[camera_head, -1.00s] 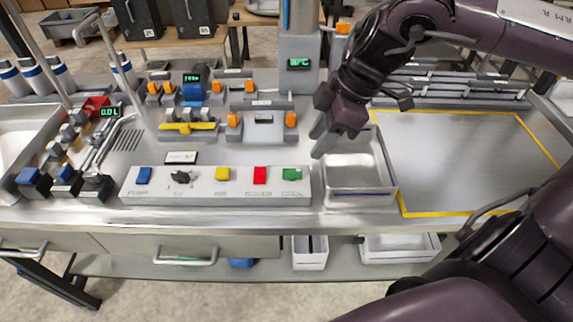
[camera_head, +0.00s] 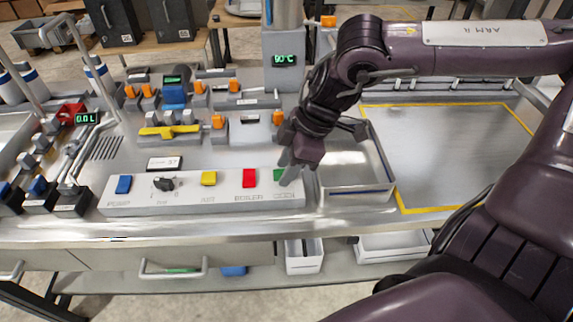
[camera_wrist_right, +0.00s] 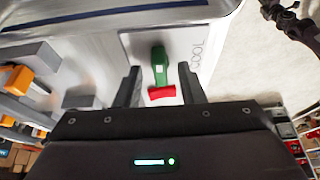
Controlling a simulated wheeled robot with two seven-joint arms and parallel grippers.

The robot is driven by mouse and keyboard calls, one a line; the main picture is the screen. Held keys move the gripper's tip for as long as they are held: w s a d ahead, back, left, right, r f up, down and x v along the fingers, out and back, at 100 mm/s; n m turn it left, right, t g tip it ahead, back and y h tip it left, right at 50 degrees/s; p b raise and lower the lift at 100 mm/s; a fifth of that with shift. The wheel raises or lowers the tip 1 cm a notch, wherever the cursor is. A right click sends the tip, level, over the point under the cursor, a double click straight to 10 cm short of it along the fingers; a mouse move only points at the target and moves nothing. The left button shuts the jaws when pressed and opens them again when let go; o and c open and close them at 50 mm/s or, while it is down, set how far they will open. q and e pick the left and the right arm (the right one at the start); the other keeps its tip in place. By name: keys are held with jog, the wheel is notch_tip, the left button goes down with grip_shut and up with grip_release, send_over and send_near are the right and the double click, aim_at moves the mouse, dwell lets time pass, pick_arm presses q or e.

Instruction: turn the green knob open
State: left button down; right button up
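The green knob (camera_head: 279,174) is at the right end of the white control panel (camera_head: 130,205), above the label COOL. In the head view my right gripper partly covers it. In the right wrist view the green knob (camera_wrist_right: 159,66) shows in the gap between the two fingers. My right gripper (camera_head: 287,176) is open and points down at the knob; its fingers (camera_wrist_right: 158,84) stand apart, one on each side of the knob in the picture. I cannot tell whether they touch it. My left gripper is not in view.
The red switch (camera_head: 249,178) sits just left of the green knob, with a yellow switch (camera_head: 208,178), a black knob (camera_head: 164,184) and a blue switch (camera_head: 124,184) further left. A metal tray (camera_head: 355,190) is close on the right. Orange-clipped fixtures (camera_head: 218,121) stand behind.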

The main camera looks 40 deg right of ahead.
jog(key=shift+f, duration=0.15)
grip_shut()
